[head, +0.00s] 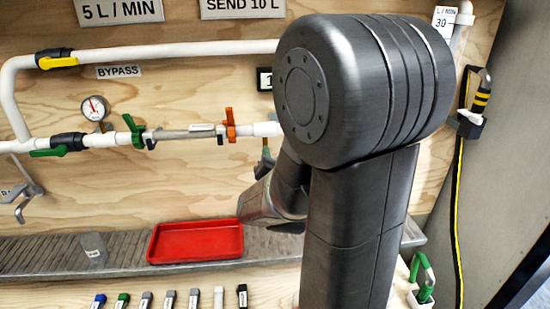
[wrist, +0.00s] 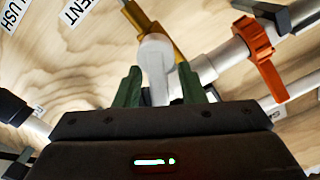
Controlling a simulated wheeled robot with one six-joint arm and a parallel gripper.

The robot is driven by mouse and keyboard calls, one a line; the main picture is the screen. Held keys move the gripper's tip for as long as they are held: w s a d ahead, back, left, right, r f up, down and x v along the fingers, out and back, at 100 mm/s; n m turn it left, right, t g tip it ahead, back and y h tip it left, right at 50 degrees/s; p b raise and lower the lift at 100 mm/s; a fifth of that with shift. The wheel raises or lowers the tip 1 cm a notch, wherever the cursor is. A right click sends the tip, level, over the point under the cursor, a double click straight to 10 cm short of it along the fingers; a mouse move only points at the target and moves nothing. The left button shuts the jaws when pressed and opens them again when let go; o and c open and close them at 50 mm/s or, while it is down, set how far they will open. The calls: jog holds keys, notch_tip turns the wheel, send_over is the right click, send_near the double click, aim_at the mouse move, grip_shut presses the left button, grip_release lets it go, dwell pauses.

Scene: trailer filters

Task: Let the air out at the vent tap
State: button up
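The vent tap shows in the wrist view as a brass body (wrist: 150,22) with a pale grey lever (wrist: 156,58), below a label that reads "ENT" at the picture's edge. My gripper (wrist: 160,76) has its two green fingers on either side of the lever. Narrow gaps show between lever and fingers, so it looks open around the lever and not clamped. In the head view my arm hides the gripper and most of that spot; a small brass fitting (head: 265,160) shows just left of it.
White pipes carry orange (head: 230,125) and green (head: 135,132) handles, and a gauge (head: 95,107) is on the board. A red tray (head: 196,242) sits on the metal ledge (head: 50,252) below. The orange handle is close beside my gripper in the wrist view (wrist: 262,58).

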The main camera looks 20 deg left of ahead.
grip_shut()
jog(key=shift+f, duration=0.1)
jog(key=shift+w+d+f+m+b, duration=0.2)
jog(key=shift+f+m+b, duration=0.3)
jog(key=shift+m+b, duration=1.9)
jog(key=shift+w+d+f+m+b, duration=0.1)
jog(key=shift+d+f+m+b, duration=0.25)
jog(key=shift+m+b, duration=2.05)
jog(key=shift+w+d+f+m+b, duration=0.15)
jog(key=shift+f+m+b, duration=0.65)
jog(key=shift+b, duration=2.95)
jog(key=shift+r, duration=0.2)
